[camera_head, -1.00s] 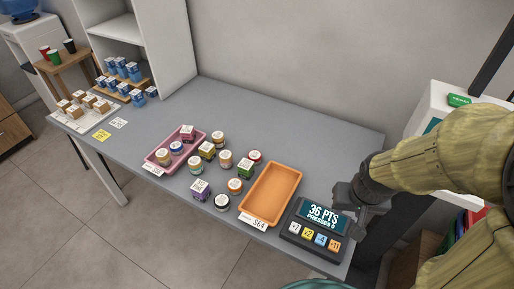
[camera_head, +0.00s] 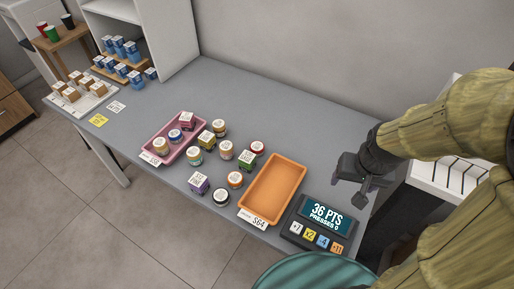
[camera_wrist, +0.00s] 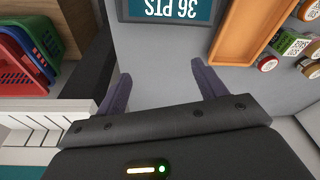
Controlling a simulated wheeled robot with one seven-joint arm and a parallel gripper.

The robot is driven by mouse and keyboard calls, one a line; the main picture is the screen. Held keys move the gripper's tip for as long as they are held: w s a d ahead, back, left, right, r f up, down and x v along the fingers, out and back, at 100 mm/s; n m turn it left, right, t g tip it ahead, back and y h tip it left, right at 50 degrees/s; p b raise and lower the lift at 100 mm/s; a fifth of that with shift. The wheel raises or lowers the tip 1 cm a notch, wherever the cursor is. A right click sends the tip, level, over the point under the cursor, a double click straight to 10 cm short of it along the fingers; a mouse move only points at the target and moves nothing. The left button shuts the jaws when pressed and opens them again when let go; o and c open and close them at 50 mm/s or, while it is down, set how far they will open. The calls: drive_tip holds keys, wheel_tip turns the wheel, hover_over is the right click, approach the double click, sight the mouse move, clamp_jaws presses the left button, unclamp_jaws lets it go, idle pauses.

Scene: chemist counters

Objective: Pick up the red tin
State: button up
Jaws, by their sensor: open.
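The red tin (camera_head: 257,147) is a small round jar with a red rim and a pale label on top. It stands upright on the grey counter, behind the green box and beyond the orange tray's far left corner. It also shows at the right of the wrist view (camera_wrist: 268,63). My gripper (camera_head: 364,184) is open and empty above the counter's right end, to the right of the orange tray and well apart from the tin. Its two fingers (camera_wrist: 163,88) show in the wrist view with only bare counter between them.
The orange tray (camera_head: 298,168) is empty and lies between my gripper and the tins. A points display (camera_head: 325,220) stands at the front right. A green box (camera_head: 246,161) and several jars crowd the tin's near side. A pink tray (camera_head: 151,150) is farther left. The counter behind is clear.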

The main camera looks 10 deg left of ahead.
drive_tip(key=w+a+f+m+g+y+p, duration=0.1)
drive_tip(key=w+a+m+g+y+p, duration=0.1)
drive_tip(key=w, duration=0.6)
drive_tip(key=w+a+f+m+g+y+p, duration=0.2)
drive_tip(key=w+a+m+g+y, duration=0.1)
drive_tip(key=w+a+m+y, duration=0.2)
drive_tip(key=w+a+f+m+g+y+p, duration=0.1)
drive_tip(key=w+a+m+g+y+p, duration=0.1)
drive_tip(key=w, duration=0.8)
drive_tip(key=a+m+y+p, duration=0.1)
drive_tip(key=a+m+y, duration=0.1)
drive_tip(key=a+m, duration=0.1)
drive_tip(key=shift+w+f+g, duration=0.25)
drive_tip(key=shift+w+g, duration=0.1)
drive_tip(key=shift+g, duration=0.05)
drive_tip(key=p, duration=0.3)
approach(257, 149)
drive_tip(key=shift+s+a+f, duration=0.1)
drive_tip(key=shift+a+f, duration=0.15)
drive_tip(key=shift+a, duration=0.3)
drive_tip(key=shift+s+a+f, duration=0.15)
drive_tip(key=shift+a+f, duration=0.1)
drive_tip(key=shift+a, duration=0.35)
drive_tip(key=shift+a+f, duration=0.2)
drive_tip(key=shift+s, duration=0.1)
